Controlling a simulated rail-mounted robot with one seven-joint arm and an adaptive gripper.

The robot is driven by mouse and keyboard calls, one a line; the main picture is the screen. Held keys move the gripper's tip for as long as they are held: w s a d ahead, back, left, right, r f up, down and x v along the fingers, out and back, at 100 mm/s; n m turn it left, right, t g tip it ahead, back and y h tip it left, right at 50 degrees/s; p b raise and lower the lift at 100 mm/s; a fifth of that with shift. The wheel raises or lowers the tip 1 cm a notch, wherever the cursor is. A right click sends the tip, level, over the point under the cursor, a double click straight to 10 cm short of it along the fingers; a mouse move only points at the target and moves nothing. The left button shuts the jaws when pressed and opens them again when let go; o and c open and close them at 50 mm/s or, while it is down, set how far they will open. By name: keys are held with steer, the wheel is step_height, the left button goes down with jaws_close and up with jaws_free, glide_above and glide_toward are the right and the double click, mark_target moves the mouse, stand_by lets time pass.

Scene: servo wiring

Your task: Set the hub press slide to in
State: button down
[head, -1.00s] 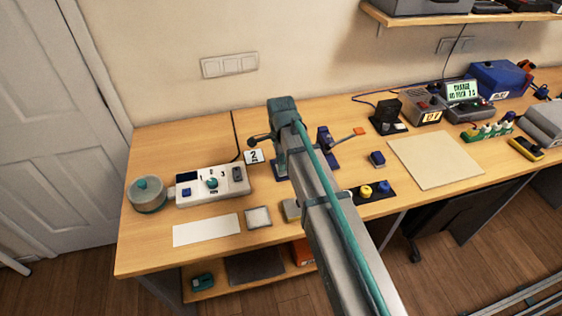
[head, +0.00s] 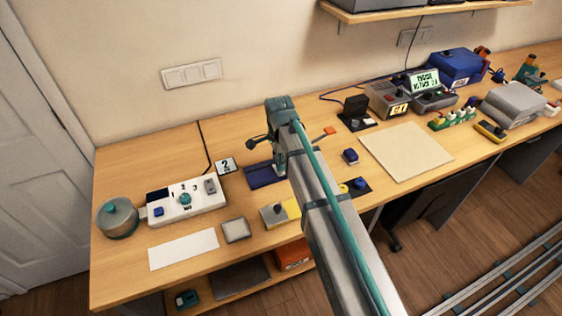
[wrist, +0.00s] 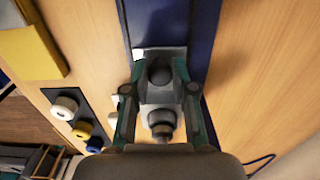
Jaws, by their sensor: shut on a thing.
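The hub press has a long dark blue base (head: 264,177) lying on the bench beside and partly behind my arm in the head view. In the wrist view its blue rail (wrist: 175,22) runs up the picture. A pale grey slide with a dark round knob (wrist: 160,72) sits on the rail. My gripper (wrist: 160,76) is shut on the slide's knob, with one teal-edged finger on each side. In the head view my gripper (head: 280,155) points down at the press, and my arm hides part of the base. The slide's end position cannot be told.
A lever with an orange tip (head: 326,132) stands just right of my gripper. A "2" card (head: 226,165) stands to the left. A yellow-and-grey block (head: 275,215) and a dark holder with round pieces (head: 359,185) lie in front. A beige mat (head: 408,150) leaves clear room at right.

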steer(key=shift+w+d, duration=0.1)
steer(key=shift+d, duration=0.05)
steer(key=c, duration=0.9)
jaws_free()
steer(key=shift+d, duration=0.1)
steer(key=shift+c, duration=0.2)
steer(key=shift+r, duration=0.55)
step_height(320, 180, up, 11)
